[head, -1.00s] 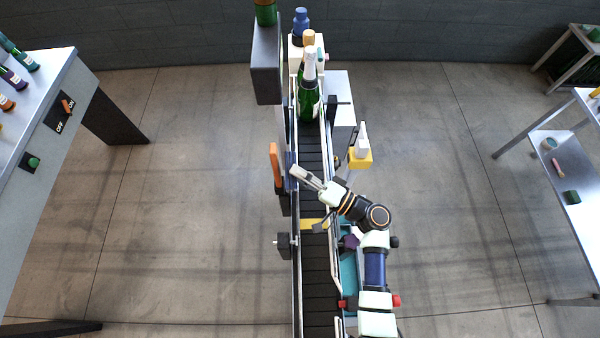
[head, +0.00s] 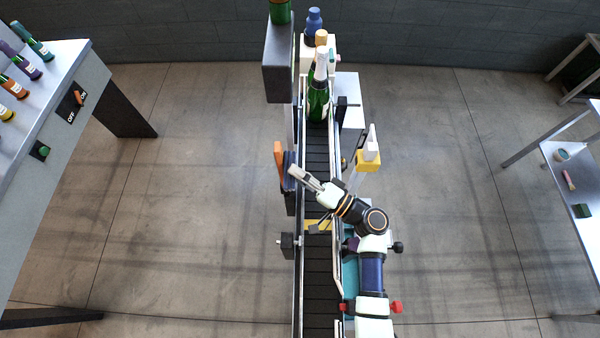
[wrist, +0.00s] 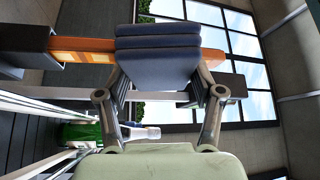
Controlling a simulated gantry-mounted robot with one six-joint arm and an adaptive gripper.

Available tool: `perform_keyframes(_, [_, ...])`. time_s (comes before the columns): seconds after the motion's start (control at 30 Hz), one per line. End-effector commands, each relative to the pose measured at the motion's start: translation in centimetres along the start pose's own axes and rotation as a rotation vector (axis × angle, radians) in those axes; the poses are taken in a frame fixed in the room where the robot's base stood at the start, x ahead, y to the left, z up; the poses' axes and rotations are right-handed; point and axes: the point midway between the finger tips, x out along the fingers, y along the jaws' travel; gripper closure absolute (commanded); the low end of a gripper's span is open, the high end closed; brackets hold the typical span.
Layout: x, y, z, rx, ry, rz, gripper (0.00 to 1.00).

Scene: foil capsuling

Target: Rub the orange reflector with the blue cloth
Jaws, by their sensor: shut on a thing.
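The orange reflector (head: 278,152) is an upright bar on the left side of the conveyor. In the wrist view the orange reflector (wrist: 85,51) runs sideways, its middle hidden behind the blue cloth (wrist: 158,60). The cloth is a folded, layered dark blue pad. My gripper (wrist: 160,88) is shut on it, one finger on each side. In the head view my gripper (head: 292,170) reaches over the belt to the left edge, with the cloth at the reflector's lower part. The cloth overlaps the reflector; whether they touch is hard to tell.
The dark conveyor belt (head: 317,160) runs beneath my arm. Green bottles (head: 319,100) with white tops stand at its far end. A dark box (head: 279,65) stands on the left, and a yellow block with a white piece (head: 369,158) on the right.

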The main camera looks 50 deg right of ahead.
Motion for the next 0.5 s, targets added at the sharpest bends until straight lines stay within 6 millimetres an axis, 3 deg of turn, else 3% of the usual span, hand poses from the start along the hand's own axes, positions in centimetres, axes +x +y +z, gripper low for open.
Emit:
perform_keyframes(0.37, [0.53, 0.05, 0.29, 0.000, 0.000, 0.000, 0.67])
perform_keyframes(0.5, [1.04, 0.62, -0.53, -0.003, -0.001, -0.001, 0.67])
